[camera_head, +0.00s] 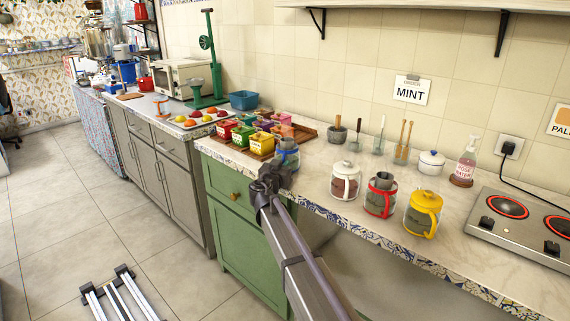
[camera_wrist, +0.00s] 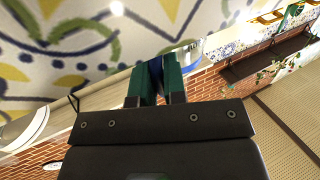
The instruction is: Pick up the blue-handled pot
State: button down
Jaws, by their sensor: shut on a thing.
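The blue-handled pot (camera_head: 288,155), glass with blue parts, is at the counter's front edge, beside the tray of small colored boxes. My gripper (camera_head: 277,172) is at its near side and hides its lower part. In the wrist view, the gripper's two green fingers (camera_wrist: 163,70) are close together, with a blue and clear part of the pot (camera_wrist: 188,58) at their tips. The gripper is shut on the pot, at its handle side. I cannot tell whether the pot touches the counter.
A white-lidded jar (camera_head: 345,182), a red-handled pot (camera_head: 380,197) and a yellow-handled pot (camera_head: 422,214) stand to the right. The wooden tray (camera_head: 305,133) with the boxes is behind. A hob (camera_head: 520,225) is far right. The counter between the tray and jar is fairly clear.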

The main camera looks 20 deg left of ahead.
notch_tip(320, 180, up, 20)
jog(key=p, duration=1.9)
jog(key=shift+p, duration=0.35)
